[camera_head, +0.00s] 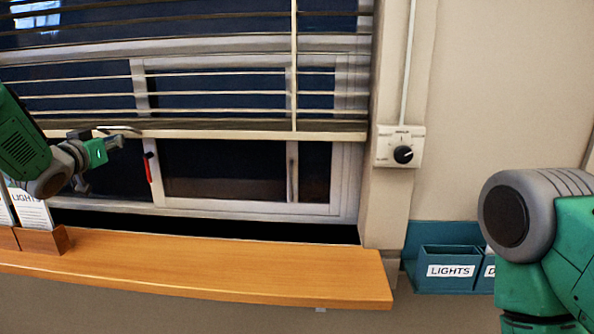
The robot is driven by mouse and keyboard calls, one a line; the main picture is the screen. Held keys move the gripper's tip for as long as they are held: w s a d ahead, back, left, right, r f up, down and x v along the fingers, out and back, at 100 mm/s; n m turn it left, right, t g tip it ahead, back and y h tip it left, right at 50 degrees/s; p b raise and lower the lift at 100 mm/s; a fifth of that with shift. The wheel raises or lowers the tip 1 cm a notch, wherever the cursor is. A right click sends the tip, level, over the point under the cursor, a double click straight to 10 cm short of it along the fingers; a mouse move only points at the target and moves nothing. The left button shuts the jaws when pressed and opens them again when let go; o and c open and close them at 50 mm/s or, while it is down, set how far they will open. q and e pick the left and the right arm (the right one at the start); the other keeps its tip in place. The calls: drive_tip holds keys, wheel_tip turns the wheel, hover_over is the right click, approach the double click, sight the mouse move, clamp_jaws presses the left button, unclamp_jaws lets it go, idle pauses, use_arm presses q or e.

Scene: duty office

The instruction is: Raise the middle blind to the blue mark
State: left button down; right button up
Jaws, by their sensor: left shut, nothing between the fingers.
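A blind with pale slats (215,93) hangs partly lowered over the window, its bottom rail (250,134) above the lower panes. I see no blue mark, and I cannot tell whether this is the middle blind. A dark knob (403,154) sits on a white wall plate right of the window, with small labels too blurred to read. My left gripper (112,148) is shut and empty, at the left end of the visible bottom rail; I cannot tell whether it touches it. My right arm shows at the right edge, its gripper out of view.
A wooden sill (210,268) runs below the window, with a wooden holder of cards (40,240) at its left. A teal tray labelled LIGHTS (450,284) stands right of the sill. A red strip (148,168) is on the window frame. The sill's middle is clear.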

use_arm(q)
drive_tip(key=shift+r+p, duration=0.8)
drive_tip(key=shift+r, duration=0.25)
idle(1.1)
drive_tip(key=shift+f, duration=0.15)
drive_tip(key=shift+f+b, duration=0.4)
drive_tip(key=shift+f, duration=0.3)
drive_tip(key=s, duration=0.9)
drive_tip(key=shift+a, duration=0.35)
